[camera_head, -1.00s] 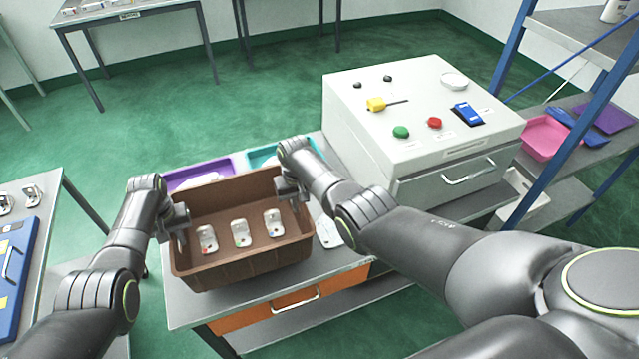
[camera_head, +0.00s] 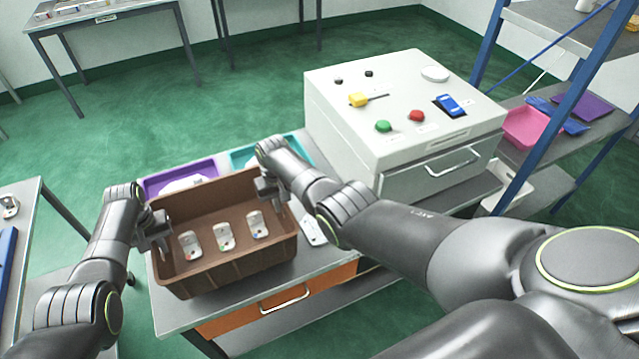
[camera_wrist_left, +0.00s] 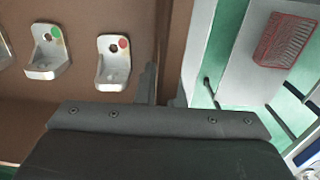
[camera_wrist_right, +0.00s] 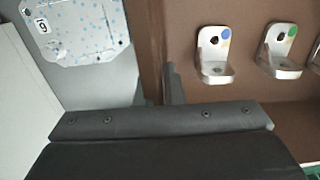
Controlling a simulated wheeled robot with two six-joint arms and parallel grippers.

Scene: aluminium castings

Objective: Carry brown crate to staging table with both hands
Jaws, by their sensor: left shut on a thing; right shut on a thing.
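The brown crate (camera_head: 226,275) is in the head view, over the grey table with an orange drawer; whether it touches the tabletop I cannot tell. Inside stand three metal castings (camera_head: 223,237) in a row, with red, green and blue dots in the wrist views. My left gripper (camera_head: 160,238) is shut on the crate's left wall, which also shows in the left wrist view (camera_wrist_left: 172,50). My right gripper (camera_head: 272,190) is shut on the right wall, also seen in the right wrist view (camera_wrist_right: 150,45). The fingertips are partly hidden by the walls.
A purple tray (camera_head: 181,177) and a teal tray (camera_head: 240,158) lie behind the crate. A white control box (camera_head: 400,130) stands to the right, beside a blue-framed shelf (camera_head: 535,128). Another table (camera_head: 22,215) stands at left.

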